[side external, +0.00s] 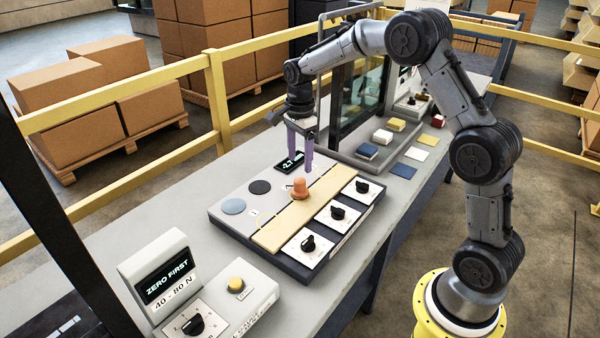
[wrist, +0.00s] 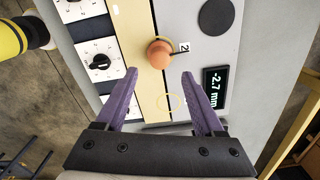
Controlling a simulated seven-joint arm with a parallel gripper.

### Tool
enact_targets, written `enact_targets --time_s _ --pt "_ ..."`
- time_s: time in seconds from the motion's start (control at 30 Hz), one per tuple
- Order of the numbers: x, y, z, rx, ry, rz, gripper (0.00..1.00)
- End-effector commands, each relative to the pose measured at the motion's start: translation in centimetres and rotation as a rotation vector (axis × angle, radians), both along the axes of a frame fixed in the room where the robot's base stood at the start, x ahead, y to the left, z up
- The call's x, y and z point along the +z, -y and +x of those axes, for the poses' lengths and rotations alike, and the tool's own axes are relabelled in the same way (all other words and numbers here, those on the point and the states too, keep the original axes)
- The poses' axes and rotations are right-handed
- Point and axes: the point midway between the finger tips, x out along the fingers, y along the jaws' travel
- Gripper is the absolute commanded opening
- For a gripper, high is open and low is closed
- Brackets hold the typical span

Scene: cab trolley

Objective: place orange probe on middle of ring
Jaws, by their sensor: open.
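The orange probe (side external: 300,188) stands upright on the board, beside the pale yellow strip (side external: 275,234). In the wrist view the probe (wrist: 159,54) is seen from above, just beyond the fingertips, by a label reading 2. My gripper (side external: 301,160) has purple fingers pointing down. It is open and empty, above the far end of the board. In the wrist view my gripper (wrist: 160,74) has its fingers spread wide. A thin yellow ring (wrist: 170,103) lies flat on the board between the fingers, apart from the probe. I cannot make the ring out clearly in the side view.
Several black knobs on white plates (side external: 338,213) line the board's near right side. Blue (side external: 233,206) and dark (side external: 260,187) discs lie on its left. A display (wrist: 215,88) reads -2.7 mm. A control box (side external: 195,285) stands in front; coloured blocks (side external: 382,136) lie behind.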

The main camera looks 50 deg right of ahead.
Motion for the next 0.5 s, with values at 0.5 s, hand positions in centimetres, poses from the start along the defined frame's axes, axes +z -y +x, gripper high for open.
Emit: enact_targets --time_s 0.5 --pt "5.1 -0.1 -0.2 0.01 0.002 -0.001 0.7"
